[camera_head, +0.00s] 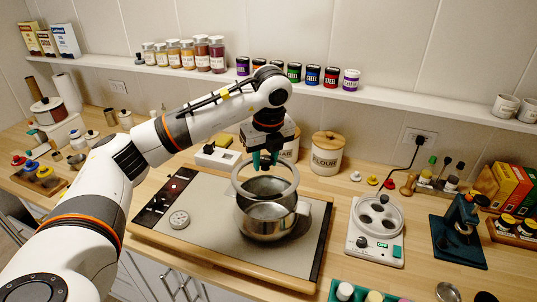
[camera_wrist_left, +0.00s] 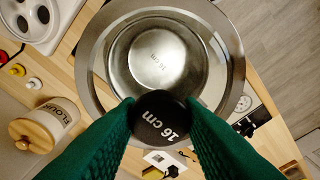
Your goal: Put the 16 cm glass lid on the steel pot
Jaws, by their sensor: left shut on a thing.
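My left gripper (camera_head: 265,160) is shut on the black knob (camera_wrist_left: 162,118) of the glass lid, with green fingers on both sides. The knob is marked 16 cm. The lid (camera_head: 236,182), clear with a grey rim, hangs above the steel pot (camera_head: 262,226); its rim also shows in the left wrist view (camera_wrist_left: 88,65). The lid overlaps the pot's back part in the head view. The pot (camera_wrist_left: 155,60) shows through the glass, with 16 cm on its floor. Lid and pot look apart in height; exact centring is hard to tell. My right gripper is not in view.
The pot stands on a grey worktop panel (camera_head: 205,225) with a round grey disc (camera_head: 179,219) at left. The flour canister (camera_head: 327,155) stands behind, below a shelf (camera_head: 400,95).

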